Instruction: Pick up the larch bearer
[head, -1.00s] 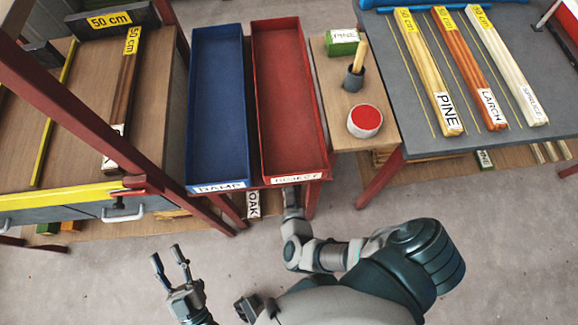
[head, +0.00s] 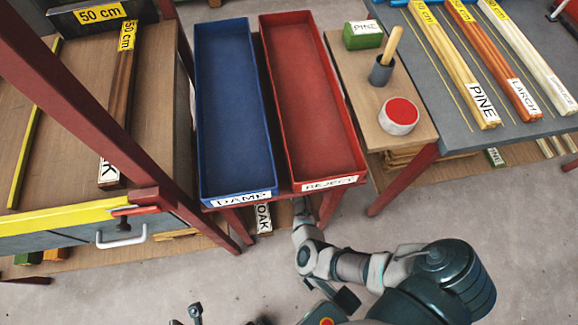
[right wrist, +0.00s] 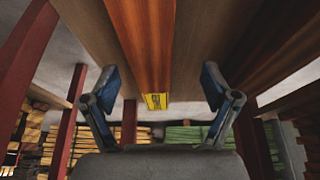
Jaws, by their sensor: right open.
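The larch bearer (head: 500,70) is an orange-brown bar with a LARCH label at its near end. It lies on the grey table at the right of the head view, between the pine bearers (head: 455,65) and the whitish bearer (head: 530,60). My right arm reaches toward the tray stand, and its gripper is hidden in the head view. In the right wrist view my right gripper (right wrist: 160,78) is open. A reddish-brown bar (right wrist: 148,45) with a yellow tag shows beyond its fingers; I cannot tell which bar it is. My left gripper (head: 185,318) is partly cut off at the bottom edge, fingertips apart.
A blue DAMP tray (head: 237,120) and a red REJECT tray (head: 315,110) stand mid-view. A small wooden table (head: 355,75) holds a green PINE block, a cup and a red-topped tin. An oak bearer (head: 121,85) lies on the left bench. Red posts flank the floor.

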